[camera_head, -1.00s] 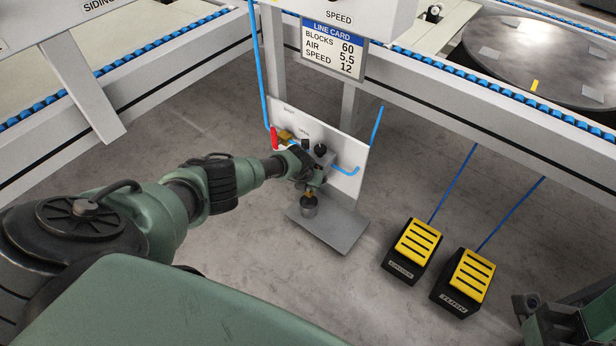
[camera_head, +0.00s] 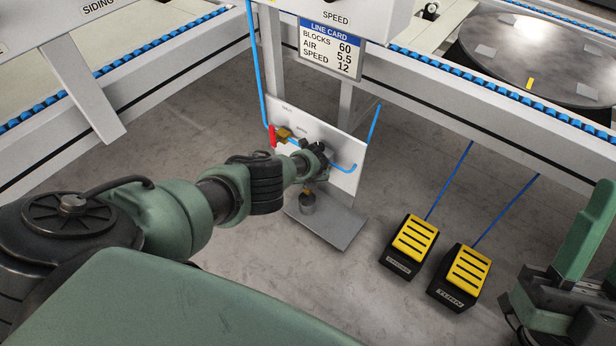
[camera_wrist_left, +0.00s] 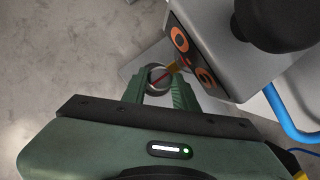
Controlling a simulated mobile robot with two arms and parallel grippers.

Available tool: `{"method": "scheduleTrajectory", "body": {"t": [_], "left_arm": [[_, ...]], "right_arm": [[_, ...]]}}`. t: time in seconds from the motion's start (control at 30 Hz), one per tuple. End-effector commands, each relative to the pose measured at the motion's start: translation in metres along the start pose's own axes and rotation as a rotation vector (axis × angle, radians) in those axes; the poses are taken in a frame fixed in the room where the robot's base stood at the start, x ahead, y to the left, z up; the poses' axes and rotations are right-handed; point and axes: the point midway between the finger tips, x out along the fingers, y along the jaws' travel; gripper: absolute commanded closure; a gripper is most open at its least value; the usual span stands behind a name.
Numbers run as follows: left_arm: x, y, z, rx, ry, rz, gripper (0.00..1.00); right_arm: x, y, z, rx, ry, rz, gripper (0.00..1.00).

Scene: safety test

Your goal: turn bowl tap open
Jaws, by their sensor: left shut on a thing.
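The bowl tap is a small brass stub (camera_wrist_left: 173,68) with a thin red piece, below a grey block (camera_wrist_left: 215,50) on the white panel (camera_head: 345,150). My left gripper (camera_wrist_left: 163,88) has its two green fingers around the red piece and is shut on it. In the head view my left wrist hides the tap and most of the fingers. A grey cup (camera_head: 307,204) stands under the tap; its round rim (camera_wrist_left: 152,70) shows between the fingers in the wrist view. Part of my right arm (camera_head: 585,230) shows at the right edge; its jaw state is unclear.
A red-handled brass valve (camera_head: 273,137) sits left on the panel, near my wrist. Blue hoses (camera_head: 346,167) run beside it. Two yellow pedals (camera_head: 413,236) (camera_head: 466,271) stand on the floor to the right. Conveyor rails (camera_head: 170,90) pass above. The floor between is clear.

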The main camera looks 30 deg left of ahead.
Motion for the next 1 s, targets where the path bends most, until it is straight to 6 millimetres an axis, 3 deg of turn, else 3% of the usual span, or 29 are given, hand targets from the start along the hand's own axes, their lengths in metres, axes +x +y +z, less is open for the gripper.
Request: {"method": "scheduleTrajectory", "body": {"t": [0.47,0.5,0.83,1.0], "left_arm": [[-0.001,-0.001,0.002,-0.009,-0.003,-0.001,1.0],[-0.001,-0.001,0.002,-0.009,-0.003,-0.001,0.63],[0.0,0.0,0.001,-0.008,-0.001,0.001,0.63],[-0.004,0.0,0.001,-0.007,-0.001,0.002,0.63]], "right_arm": [[0.0,0.0,-0.001,0.001,0.005,0.0,0.64],[0.0,0.0,-0.001,0.001,0.005,0.0,0.64],[0.001,0.0,-0.001,-0.002,0.005,-0.001,0.64],[0.003,0.002,0.011,-0.005,-0.062,0.002,0.64]]}}
